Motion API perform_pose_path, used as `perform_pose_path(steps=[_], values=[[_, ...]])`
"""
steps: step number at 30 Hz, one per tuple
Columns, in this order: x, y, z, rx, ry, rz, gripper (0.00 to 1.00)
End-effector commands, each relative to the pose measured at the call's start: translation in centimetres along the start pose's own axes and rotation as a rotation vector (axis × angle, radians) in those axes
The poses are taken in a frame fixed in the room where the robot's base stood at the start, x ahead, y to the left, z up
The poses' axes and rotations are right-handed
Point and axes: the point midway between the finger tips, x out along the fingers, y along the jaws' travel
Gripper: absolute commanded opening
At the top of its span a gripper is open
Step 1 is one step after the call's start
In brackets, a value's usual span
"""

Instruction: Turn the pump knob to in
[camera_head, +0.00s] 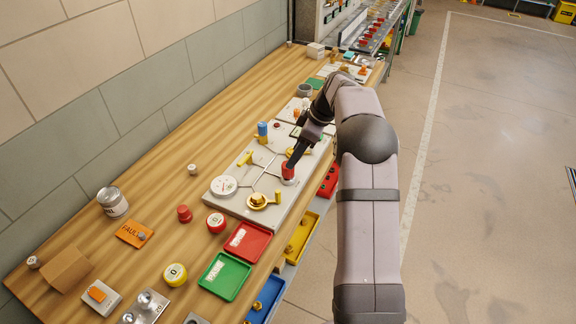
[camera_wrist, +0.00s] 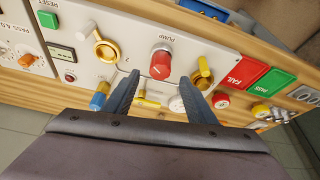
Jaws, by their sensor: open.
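The pump knob (camera_wrist: 161,62) is a red cap on a pale base, beside the word PUMP on the light panel (camera_wrist: 133,32). It also shows in the head view (camera_head: 288,168), near the panel's right edge. A pale mark shows on its face, but I cannot read which setting it points to. My gripper (camera_wrist: 161,78) is open, its two dark fingers apart. In the wrist view the knob appears between and just beyond the fingertips, with no clear contact. In the head view my gripper (camera_head: 291,158) is right at the knob, and its fingers partly overlap there.
On the panel are brass valves with yellow handles (camera_head: 259,200), a blue handle (camera_head: 262,129) and a white gauge (camera_head: 223,186). A red tray (camera_head: 248,241) and a green tray (camera_head: 224,276) lie nearer. The wall borders the bench's left; open floor lies right.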

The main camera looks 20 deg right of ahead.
Motion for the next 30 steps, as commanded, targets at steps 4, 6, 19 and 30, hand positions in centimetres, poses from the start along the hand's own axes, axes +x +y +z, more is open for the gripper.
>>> perform_pose_path(steps=[4,6,19,30], values=[[1.2,-0.1,-0.1,0.002,-0.001,-0.004,0.51],[2.1,-0.1,-0.1,0.002,-0.001,-0.005,0.51],[6.6,-0.1,-0.1,0.003,-0.001,-0.001,0.51],[7.0,-0.1,0.0,0.002,-0.001,0.000,0.44]])
